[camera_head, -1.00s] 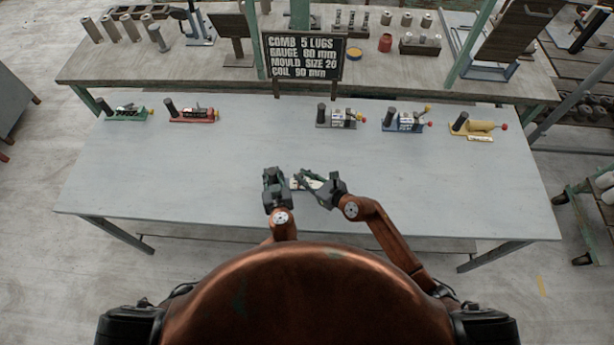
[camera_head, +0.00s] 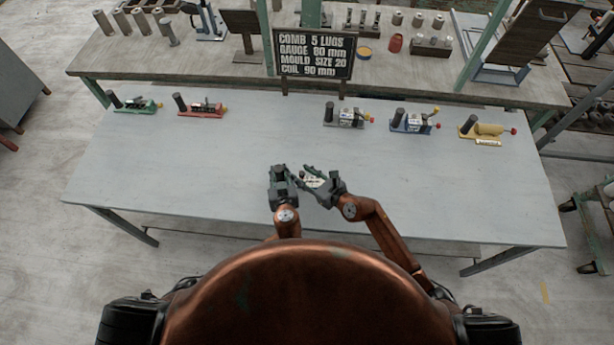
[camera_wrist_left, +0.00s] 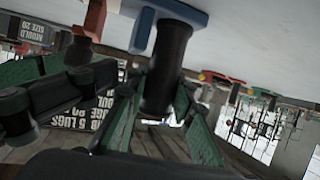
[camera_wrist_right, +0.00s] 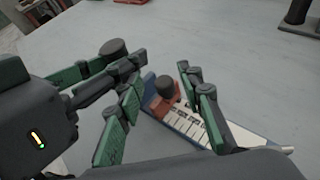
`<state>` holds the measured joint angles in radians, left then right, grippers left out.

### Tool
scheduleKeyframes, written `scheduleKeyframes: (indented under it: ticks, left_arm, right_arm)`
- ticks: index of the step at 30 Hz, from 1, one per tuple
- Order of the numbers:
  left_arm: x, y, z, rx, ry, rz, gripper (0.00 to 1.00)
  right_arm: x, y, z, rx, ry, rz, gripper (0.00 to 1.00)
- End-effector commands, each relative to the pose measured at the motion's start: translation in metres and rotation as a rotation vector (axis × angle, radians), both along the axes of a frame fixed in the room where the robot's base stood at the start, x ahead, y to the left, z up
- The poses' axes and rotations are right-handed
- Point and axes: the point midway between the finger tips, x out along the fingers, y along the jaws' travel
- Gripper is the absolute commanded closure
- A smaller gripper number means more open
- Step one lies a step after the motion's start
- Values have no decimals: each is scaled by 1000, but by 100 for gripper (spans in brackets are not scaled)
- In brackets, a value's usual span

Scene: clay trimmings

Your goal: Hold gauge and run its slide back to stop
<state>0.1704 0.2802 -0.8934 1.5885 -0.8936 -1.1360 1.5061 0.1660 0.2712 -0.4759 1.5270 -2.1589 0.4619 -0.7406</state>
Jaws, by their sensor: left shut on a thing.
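The gauge has a blue base, a white marked scale (camera_wrist_right: 195,125), a black post handle (camera_wrist_left: 165,65) and a red slide (camera_wrist_right: 160,105) with a dark knob (camera_wrist_right: 164,86). In the head view the gauge (camera_head: 314,182) shows small between my grippers, near the table's front middle. My left gripper (camera_head: 284,172) is shut on the black post, which stands between its fingers in the left wrist view. My right gripper (camera_head: 316,172) is open. In the right wrist view its fingers (camera_wrist_right: 155,110) are spread with the red slide and knob between them; whether they touch is unclear.
Along the table's far side stand similar gauges: green (camera_head: 135,106), red (camera_head: 202,108), grey (camera_head: 347,119), blue (camera_head: 414,124) and yellow (camera_head: 486,133). A lettered black sign (camera_head: 314,54) stands behind them. The grey tabletop (camera_head: 200,165) is clear around my grippers.

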Motion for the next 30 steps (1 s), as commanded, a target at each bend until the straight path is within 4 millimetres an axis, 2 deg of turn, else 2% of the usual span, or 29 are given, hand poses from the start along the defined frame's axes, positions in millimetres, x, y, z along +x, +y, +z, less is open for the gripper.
scheduleKeyframes:
  ticks: [5,18,24,30]
  left_arm:
    - [0,1,1,0,-1,1,100]
    - [0,1,1,1,-1,2,100]
    - [0,1,1,1,-1,2,100]
    - [0,1,1,1,-1,2,100]
  right_arm:
    - [-13,-14,6,-2,1,-1,66]
    - [-67,-69,38,-1,2,0,66]
    - [-76,-78,45,1,1,1,66]
    - [-77,-79,45,1,1,1,66]
